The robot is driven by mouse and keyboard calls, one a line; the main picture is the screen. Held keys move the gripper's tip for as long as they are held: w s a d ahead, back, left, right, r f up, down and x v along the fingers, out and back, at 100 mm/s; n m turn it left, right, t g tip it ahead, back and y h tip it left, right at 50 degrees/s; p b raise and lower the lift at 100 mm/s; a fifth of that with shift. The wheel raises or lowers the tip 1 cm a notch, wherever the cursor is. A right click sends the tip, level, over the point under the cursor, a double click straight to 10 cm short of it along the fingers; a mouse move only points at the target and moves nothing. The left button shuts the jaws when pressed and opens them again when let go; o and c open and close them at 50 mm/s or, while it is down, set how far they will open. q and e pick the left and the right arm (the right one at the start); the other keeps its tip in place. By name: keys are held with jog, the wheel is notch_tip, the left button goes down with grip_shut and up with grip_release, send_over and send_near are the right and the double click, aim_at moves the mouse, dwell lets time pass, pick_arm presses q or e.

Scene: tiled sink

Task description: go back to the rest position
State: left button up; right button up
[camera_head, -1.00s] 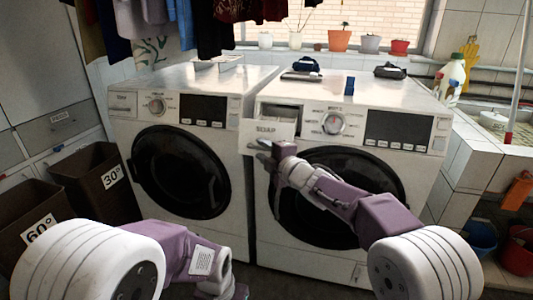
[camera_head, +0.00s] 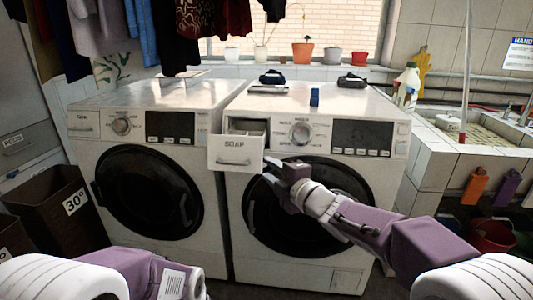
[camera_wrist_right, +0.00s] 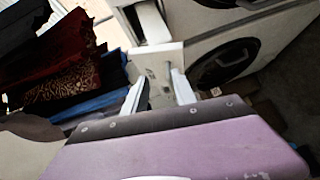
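The right machine's soap drawer (camera_head: 235,153) is pulled out, with its white front marked SOAP. My right gripper (camera_head: 268,168) is just right of and below the drawer front, in front of the dark round door. In the right wrist view, its two pale fingers (camera_wrist_right: 159,93) are spread with nothing held between them, and the drawer front (camera_wrist_right: 158,62) lies beyond the tips. My left arm shows at the bottom left of the head view, but its gripper is out of the picture.
Two white washing machines stand side by side, the left (camera_head: 150,100) and the right (camera_head: 345,100). Brown laundry bins (camera_head: 50,215) stand at the left. A tiled sink (camera_head: 470,145) is at the right. Clothes (camera_head: 190,40) hang above. Small dark items lie on the right machine.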

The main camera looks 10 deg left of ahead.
jog(key=s+d+f+m+g+h, duration=0.1)
jog(key=s+d+f+m+h, duration=0.1)
jog(key=d+f+m+h, duration=0.4)
jog(key=s+d+f+m+g+h, duration=0.15)
jog(key=d+f+m, duration=0.35)
jog(key=d+f, duration=0.6)
jog(key=s+d+f+m+g+h, duration=0.1)
jog(key=s+d+f+m+g, duration=0.2)
jog(key=s, duration=0.4)
jog(key=s+d+f+m+g+h, duration=0.1)
jog(key=s+f+m+g, duration=0.2)
jog(key=s+f+m, duration=0.3)
jog(key=s+d+f+m+g+h, duration=0.1)
jog(key=s+d+f+m+g, duration=0.2)
jog(key=s, duration=0.6)
notch_tip(320, 180, up, 30)
jog(key=s+m+p, duration=0.1)
jog(key=p, duration=3)
jog(key=shift+s+a+g+p, duration=0.3)
jog(key=shift+s+a+g, duration=0.05)
jog(key=shift+a, duration=0.1)
